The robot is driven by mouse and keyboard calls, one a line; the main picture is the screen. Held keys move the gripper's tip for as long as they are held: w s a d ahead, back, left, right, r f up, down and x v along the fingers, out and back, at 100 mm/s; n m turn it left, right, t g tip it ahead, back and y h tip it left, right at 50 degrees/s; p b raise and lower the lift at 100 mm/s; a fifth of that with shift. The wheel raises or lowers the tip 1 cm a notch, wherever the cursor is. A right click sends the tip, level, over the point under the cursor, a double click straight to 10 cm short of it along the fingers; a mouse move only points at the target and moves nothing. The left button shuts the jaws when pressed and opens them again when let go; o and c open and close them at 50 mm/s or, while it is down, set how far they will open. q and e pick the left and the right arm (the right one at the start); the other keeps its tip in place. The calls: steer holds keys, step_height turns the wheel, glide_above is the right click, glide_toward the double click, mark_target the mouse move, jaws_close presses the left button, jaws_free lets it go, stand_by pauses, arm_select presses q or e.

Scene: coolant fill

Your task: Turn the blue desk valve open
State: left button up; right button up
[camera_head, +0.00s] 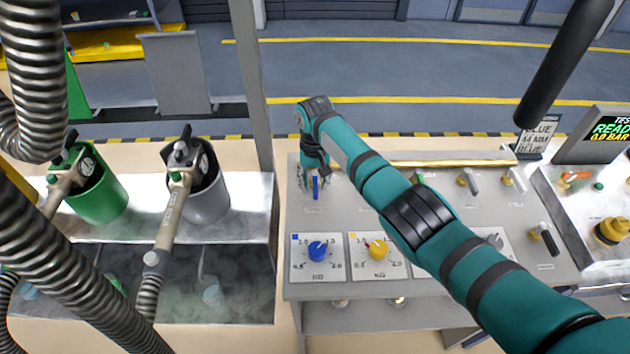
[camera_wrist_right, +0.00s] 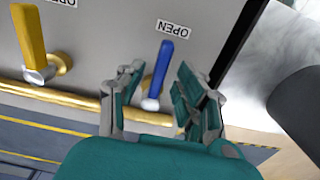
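The blue desk valve has a blue lever (camera_head: 315,188) near the left end of the grey desk (camera_head: 440,290). In the right wrist view the blue lever (camera_wrist_right: 158,70) points from its pivot on the gold pipe side toward an OPEN label (camera_wrist_right: 173,29). My right gripper (camera_head: 314,178) is over this valve. Its teal fingers, also in the right wrist view (camera_wrist_right: 155,82), stand apart on both sides of the lever, with gaps visible. My right arm hides part of the desk. My left gripper is not in view.
A yellow lever (camera_wrist_right: 32,38) stands beside the blue one. A blue knob (camera_head: 318,250) and a yellow knob (camera_head: 377,249) sit below on the desk front. A grey post (camera_head: 248,80) rises left of the gripper. A screen (camera_head: 603,135) stands right.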

mark_target(315, 185)
step_height(315, 185, up, 12)
steer(key=shift+f, duration=0.2)
steer(key=shift+f, duration=0.1)
stand_by(0.5)
